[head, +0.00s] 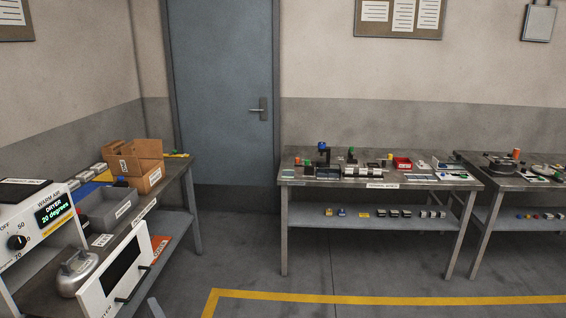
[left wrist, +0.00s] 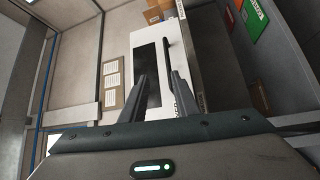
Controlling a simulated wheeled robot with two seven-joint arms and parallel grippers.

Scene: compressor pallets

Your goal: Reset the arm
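My left gripper (left wrist: 157,80) shows in the left wrist view with its two dark fingers apart and nothing between them. It points toward the white dryer door (left wrist: 185,32), which has a dark window and a bar handle (left wrist: 168,58). In the head view only a small grey piece, likely of my left gripper (head: 155,308), shows at the bottom edge. The dryer door (head: 143,243) stands open in front of the left table, with the dryer body (head: 30,225) at the far left. I cannot tell whether the fingers touch the door. My right gripper is not in view.
The left table holds a rounded silver part (head: 78,272), a grey bin (head: 95,212) and an open cardboard box (head: 150,183). A workbench (head: 345,183) with parts stands at the back, another bench (head: 510,190) to its right. Floor with a yellow line (head: 400,299) lies clear.

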